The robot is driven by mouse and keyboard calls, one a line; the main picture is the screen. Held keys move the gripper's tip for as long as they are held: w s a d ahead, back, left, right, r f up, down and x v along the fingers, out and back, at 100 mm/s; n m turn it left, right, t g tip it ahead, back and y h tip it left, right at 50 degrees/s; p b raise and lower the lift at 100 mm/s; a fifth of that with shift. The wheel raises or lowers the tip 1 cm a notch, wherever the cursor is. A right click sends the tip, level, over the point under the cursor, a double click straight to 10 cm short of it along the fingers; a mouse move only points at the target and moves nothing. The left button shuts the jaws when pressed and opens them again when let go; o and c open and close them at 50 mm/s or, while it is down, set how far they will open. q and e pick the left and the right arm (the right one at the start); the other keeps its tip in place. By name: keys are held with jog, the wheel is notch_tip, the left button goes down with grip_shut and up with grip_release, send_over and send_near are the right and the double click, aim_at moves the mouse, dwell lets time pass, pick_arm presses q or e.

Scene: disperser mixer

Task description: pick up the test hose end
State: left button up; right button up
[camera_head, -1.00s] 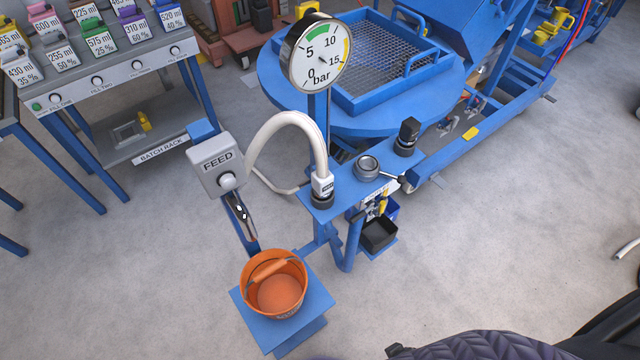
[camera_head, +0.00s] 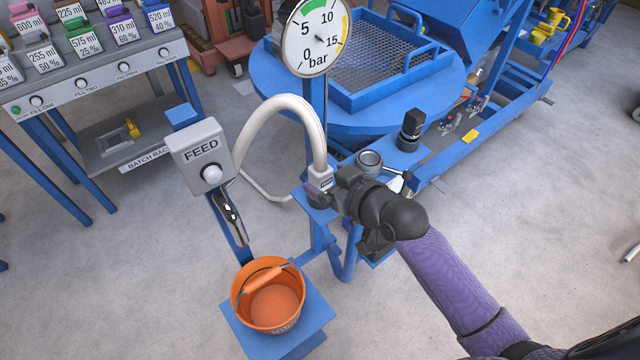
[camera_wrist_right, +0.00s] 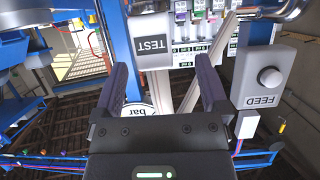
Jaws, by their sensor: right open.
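The test hose end (camera_head: 321,180) is a pale grey-white block fitted to a thick white hose (camera_head: 283,104). It sits upright on a blue stand, and its lower part is hidden by my right gripper (camera_head: 332,194). The right gripper comes in from the right, at the hose end. In the right wrist view, the open jaws (camera_wrist_right: 160,66) point toward the block labelled TEST (camera_wrist_right: 153,48), which appears between the fingertips. I cannot tell whether either finger touches it. My left gripper is not in view.
A pressure gauge (camera_head: 316,37) rises behind the hose. The FEED box (camera_head: 199,157) and an orange bucket (camera_head: 269,295) stand left of the hose end. A grey round fitting (camera_head: 369,160) and black knob (camera_head: 411,126) stand close on the right. Open floor lies at the lower right.

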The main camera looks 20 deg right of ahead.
aim_at(315, 166)
jog(key=x, duration=0.1)
jog(key=b+x, duration=0.1)
jog(key=x, duration=0.1)
jog(key=b+x, duration=0.1)
jog(key=x, duration=0.1)
jog(key=shift+w+d+r, duration=0.1)
jog(key=shift+d+r, duration=0.05)
jog(key=shift+d, duration=0.15)
jog(key=shift+w+a, duration=0.1)
jog(key=shift+w, duration=0.15)
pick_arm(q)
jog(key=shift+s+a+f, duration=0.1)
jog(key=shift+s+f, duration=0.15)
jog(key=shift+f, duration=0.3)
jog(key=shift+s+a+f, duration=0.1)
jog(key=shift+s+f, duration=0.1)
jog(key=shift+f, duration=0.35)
pick_arm(e)
jog(key=shift+r, duration=0.1)
grip_shut()
